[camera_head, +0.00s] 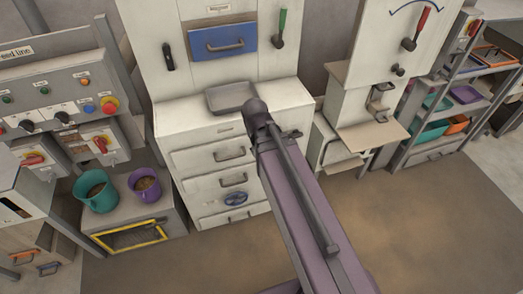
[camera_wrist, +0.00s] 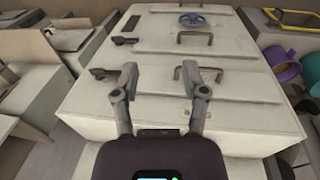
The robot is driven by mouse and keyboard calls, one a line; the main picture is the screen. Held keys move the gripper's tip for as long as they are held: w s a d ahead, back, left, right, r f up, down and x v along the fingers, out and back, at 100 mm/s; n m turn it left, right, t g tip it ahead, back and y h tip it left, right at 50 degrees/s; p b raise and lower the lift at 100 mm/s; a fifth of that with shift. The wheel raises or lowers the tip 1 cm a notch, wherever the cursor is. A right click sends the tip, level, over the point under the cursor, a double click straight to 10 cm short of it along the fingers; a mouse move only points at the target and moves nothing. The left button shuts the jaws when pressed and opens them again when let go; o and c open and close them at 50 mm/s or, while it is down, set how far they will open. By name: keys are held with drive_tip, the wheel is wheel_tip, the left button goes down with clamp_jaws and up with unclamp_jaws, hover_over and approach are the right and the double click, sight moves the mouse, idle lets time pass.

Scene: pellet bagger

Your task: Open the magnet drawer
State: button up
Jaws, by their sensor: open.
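A blue drawer front (camera_head: 222,43) with a dark bar handle is set in the upper part of the white machine in the head view. It looks shut, and a small label above it is too small to read surely. The blue front does not show in the wrist view. My gripper (camera_wrist: 160,80) is open and empty in the wrist view, its two fingers spread before the white drawer cabinet (camera_wrist: 240,95). A grey bar handle (camera_wrist: 182,70) lies just beyond the right finger. In the head view my arm hides the gripper.
A grey tray (camera_head: 231,96) sits on the cabinet top below the blue front. A green-handled lever (camera_head: 281,26) is right of it, a black one (camera_head: 168,56) left. Teal (camera_head: 96,192) and purple (camera_head: 145,185) buckets stand left. Brown floor lies open at the right front.

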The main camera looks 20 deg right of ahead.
idle(0.5)
drive_tip(key=m+t+y+p, duration=0.4)
drive_tip(key=m+t+y, duration=0.7)
drive_tip(key=y, duration=0.2)
approach(229, 48)
drive_tip(key=shift+v, duration=1.25)
drive_tip(key=shift+w+f, duration=0.2)
drive_tip(key=b+x, duration=0.2)
drive_tip(key=x, duration=1.1)
drive_tip(key=shift+a+r, duration=0.1)
drive_tip(key=shift+a, duration=0.25)
